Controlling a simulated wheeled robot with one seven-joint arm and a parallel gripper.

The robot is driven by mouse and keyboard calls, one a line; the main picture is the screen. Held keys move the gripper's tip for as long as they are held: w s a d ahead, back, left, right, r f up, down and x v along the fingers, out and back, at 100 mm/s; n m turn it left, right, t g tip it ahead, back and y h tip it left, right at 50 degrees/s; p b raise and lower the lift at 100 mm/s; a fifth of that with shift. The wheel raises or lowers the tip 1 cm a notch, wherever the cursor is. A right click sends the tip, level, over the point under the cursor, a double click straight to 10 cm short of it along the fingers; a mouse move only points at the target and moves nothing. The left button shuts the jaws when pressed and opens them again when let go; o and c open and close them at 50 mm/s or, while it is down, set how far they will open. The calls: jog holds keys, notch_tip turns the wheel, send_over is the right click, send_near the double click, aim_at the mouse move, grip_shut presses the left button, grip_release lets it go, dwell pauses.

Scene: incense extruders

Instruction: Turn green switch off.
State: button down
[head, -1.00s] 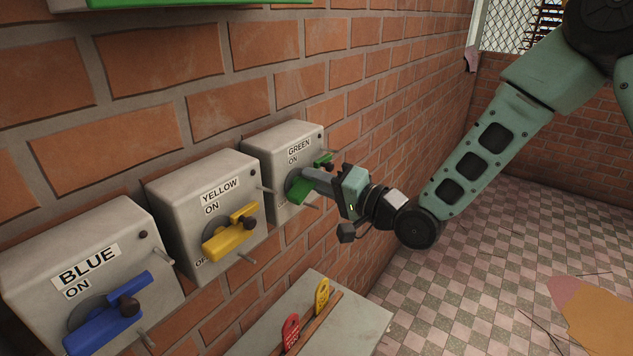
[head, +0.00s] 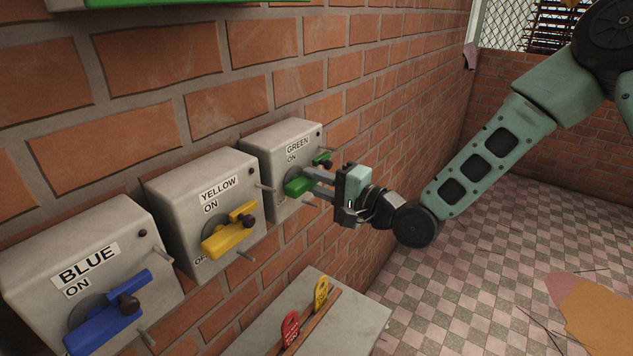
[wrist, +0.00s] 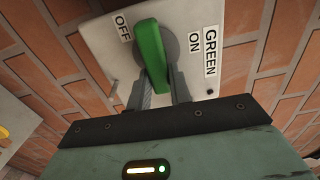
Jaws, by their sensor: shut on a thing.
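The green switch handle (head: 297,186) is on a grey box (head: 275,150) labelled GREEN and ON, the farthest of three on the brick wall. My gripper (head: 308,184) reaches it from the right and is shut on the handle. In the wrist view, the green handle (wrist: 150,58) stands out from a round grey base, with my gripper's two fingers (wrist: 161,92) at its sides near its lower end. The OFF label (wrist: 122,27) is left of the handle and the ON label (wrist: 195,56) is right of it. The fingers hide part of the handle.
A yellow switch (head: 229,240) and a blue switch (head: 105,325) are on boxes to the left. Below is a grey surface (head: 345,318) with a red tag (head: 290,328) and a yellow tag (head: 321,292). The checkered floor at right is mostly clear.

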jog(key=c, duration=1.3)
grip_release()
jog(key=shift+d, duration=0.1)
jog(key=p+v, duration=0.6)
jog(key=v, duration=1.1)
jog(key=shift+s+d+f+p, duration=0.1)
jog(key=shift+s+p, duration=0.1)
jog(key=shift+p, duration=0.1)
